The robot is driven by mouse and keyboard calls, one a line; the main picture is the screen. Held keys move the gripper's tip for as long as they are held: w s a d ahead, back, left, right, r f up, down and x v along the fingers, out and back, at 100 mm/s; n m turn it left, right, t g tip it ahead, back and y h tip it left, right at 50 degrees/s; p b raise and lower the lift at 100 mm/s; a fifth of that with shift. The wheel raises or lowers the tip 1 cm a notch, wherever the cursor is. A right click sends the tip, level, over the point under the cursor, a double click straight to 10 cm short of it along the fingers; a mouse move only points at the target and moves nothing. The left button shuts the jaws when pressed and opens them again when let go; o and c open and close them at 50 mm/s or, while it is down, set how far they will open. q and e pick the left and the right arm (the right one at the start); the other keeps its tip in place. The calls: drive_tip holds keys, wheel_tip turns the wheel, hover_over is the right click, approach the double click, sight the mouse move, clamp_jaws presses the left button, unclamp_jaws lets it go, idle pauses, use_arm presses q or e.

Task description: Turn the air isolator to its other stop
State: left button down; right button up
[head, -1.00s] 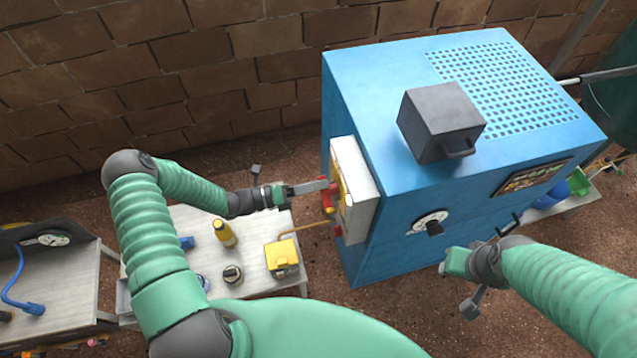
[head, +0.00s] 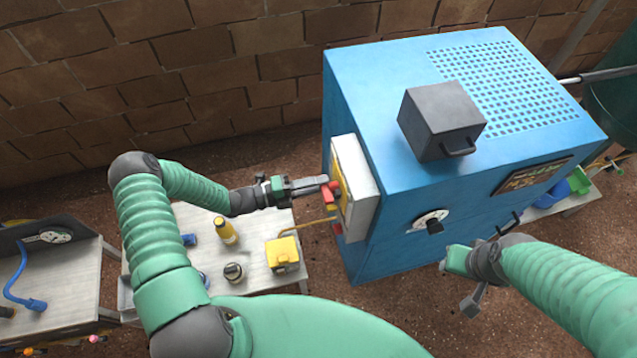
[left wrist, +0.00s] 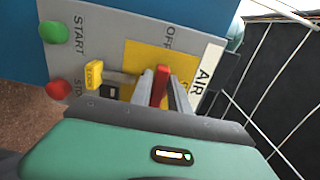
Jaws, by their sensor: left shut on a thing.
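The air isolator has a red handle (head: 331,191) on a yellow plate, on the pale panel (head: 358,190) at the blue machine's left side. In the left wrist view the red handle (left wrist: 160,86) stands between the two fingers of my left gripper (left wrist: 162,76), which is shut on it. My left gripper (head: 325,184) reaches the panel from the left in the head view. My right gripper (head: 456,262) hangs before the machine's front; its fingers are not clear.
The panel also has a green start button (left wrist: 52,32), a red stop button (left wrist: 57,90) and a yellow tag (left wrist: 94,75). A grey box (head: 440,122) stands on the blue machine (head: 380,90). A table (head: 190,222) holds a yellow bottle (head: 224,231) and a yellow box (head: 283,254).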

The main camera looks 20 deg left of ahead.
use_arm(q)
drive_tip(key=shift+a+f, duration=0.15)
drive_tip(key=c, duration=1.4)
unclamp_jaws()
drive_tip(key=shift+o, duration=0.2)
drive_tip(key=shift+w+a, duration=0.1)
drive_tip(key=b+v, duration=0.2)
drive_tip(key=v, duration=1.5)
drive_tip(key=shift+b, duration=0.35)
drive_tip(key=shift+f, duration=0.1)
